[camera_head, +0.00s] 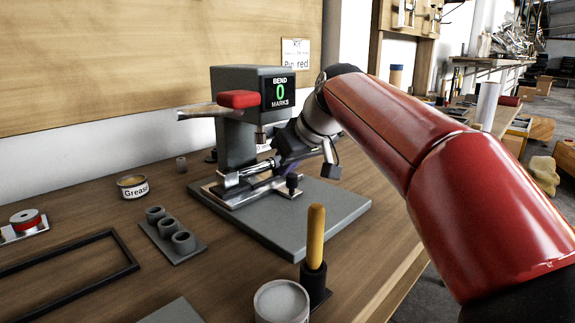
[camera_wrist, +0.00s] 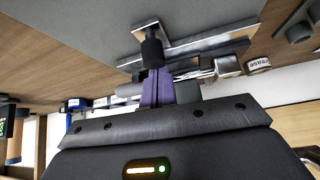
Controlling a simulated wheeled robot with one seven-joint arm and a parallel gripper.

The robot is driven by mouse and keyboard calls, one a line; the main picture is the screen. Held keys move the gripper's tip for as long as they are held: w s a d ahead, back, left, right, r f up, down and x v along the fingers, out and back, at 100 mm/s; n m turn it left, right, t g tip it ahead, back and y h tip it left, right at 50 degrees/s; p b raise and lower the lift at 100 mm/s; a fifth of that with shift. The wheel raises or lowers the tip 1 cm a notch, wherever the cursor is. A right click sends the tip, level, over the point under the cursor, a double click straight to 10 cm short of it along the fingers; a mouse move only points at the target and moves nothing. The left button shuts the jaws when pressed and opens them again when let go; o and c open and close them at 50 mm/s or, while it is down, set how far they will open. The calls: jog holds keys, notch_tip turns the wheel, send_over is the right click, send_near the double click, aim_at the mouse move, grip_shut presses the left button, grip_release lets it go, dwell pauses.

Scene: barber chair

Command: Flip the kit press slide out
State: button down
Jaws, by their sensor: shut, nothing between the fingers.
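The kit press (camera_head: 237,130) is a grey stand with a red-gripped lever (camera_head: 238,99) and a display reading "BEND 0 MARKS". On its grey base plate (camera_head: 330,207) lies a bright metal slide (camera_head: 238,197) with an upright black knob (camera_head: 293,182) at its right end. My gripper (camera_head: 283,170) reaches in under the press head from the right, its fingers partly hidden. In the wrist view its purple fingers (camera_wrist: 153,84) are closed together, with the tips at the black knob (camera_wrist: 152,50). I cannot tell whether they touch it. The metal slide (camera_wrist: 190,48) also shows there.
A yellow-handled tool (camera_head: 316,236) stands in a black holder, beside a round tin (camera_head: 281,302) at the front edge. A grease tin (camera_head: 132,187), a three-cup grey block (camera_head: 172,236) and a black frame (camera_head: 115,245) lie left. The base plate's front right is clear.

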jog(key=s+d+b, duration=0.1)
jog(key=s+d, duration=0.1)
jog(key=d, duration=0.1)
jog(key=s+d+b, duration=0.1)
jog(key=s+d, duration=0.2)
jog(key=s+d+b, duration=0.1)
jog(key=s+d, duration=0.2)
jog(key=shift+d+f, duration=0.1)
